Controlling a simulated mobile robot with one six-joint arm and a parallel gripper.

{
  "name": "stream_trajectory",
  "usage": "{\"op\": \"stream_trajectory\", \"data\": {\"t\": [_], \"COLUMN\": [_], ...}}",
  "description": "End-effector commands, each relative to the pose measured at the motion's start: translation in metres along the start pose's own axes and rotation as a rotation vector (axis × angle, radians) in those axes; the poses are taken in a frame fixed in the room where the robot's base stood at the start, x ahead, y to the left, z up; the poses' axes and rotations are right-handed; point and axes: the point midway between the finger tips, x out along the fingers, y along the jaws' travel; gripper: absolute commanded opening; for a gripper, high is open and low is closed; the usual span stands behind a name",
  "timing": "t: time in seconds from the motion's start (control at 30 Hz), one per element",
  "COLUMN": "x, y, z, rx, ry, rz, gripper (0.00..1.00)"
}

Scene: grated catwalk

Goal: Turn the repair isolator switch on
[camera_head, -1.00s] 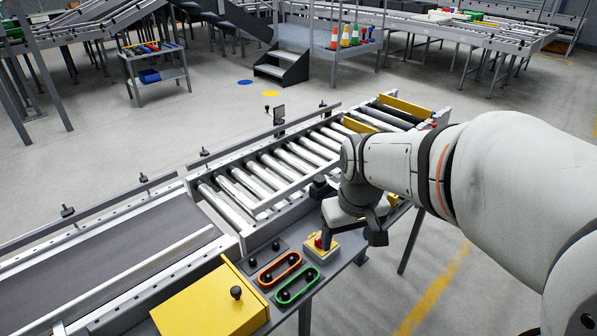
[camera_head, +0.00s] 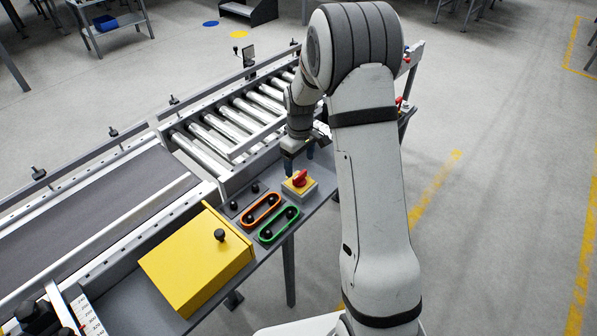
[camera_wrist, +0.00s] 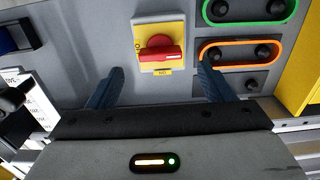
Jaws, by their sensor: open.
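The isolator switch (camera_head: 299,180) is a red rotary handle on a yellow plate, on a grey box on the conveyor's side panel. In the wrist view the red handle (camera_wrist: 160,54) lies crosswise, level in the picture. The plate bears a marking at its lower edge and another at its left, both hard to read. My gripper (camera_head: 298,162) is just behind the switch in the head view. In the wrist view my gripper (camera_wrist: 158,84) has its two blue fingers spread wide, with nothing between them; the switch shows beyond the tips, apart from them.
An orange-ringed button pair (camera_head: 261,210) and a green-ringed pair (camera_head: 279,225) sit beside the switch. A yellow box (camera_head: 193,262) with a black knob is nearer. The roller conveyor (camera_head: 235,125) runs behind. Open floor (camera_head: 500,200) lies to the right.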

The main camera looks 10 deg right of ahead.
Motion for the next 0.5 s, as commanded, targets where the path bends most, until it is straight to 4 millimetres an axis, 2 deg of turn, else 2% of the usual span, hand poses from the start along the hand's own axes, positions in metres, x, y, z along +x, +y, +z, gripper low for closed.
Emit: {"op": "stream_trajectory", "data": {"t": [0.2,0.33,0.5], "x": [0.035,0.048,0.052], "y": [-0.001,-0.001,-0.001], "z": [0.001,0.001,0.000], "rx": [0.000,0.001,0.000], "ry": [-0.003,-0.002,0.000], "rz": [-0.003,-0.002,0.000], "gripper": [0.75,0.75,0.75]}}
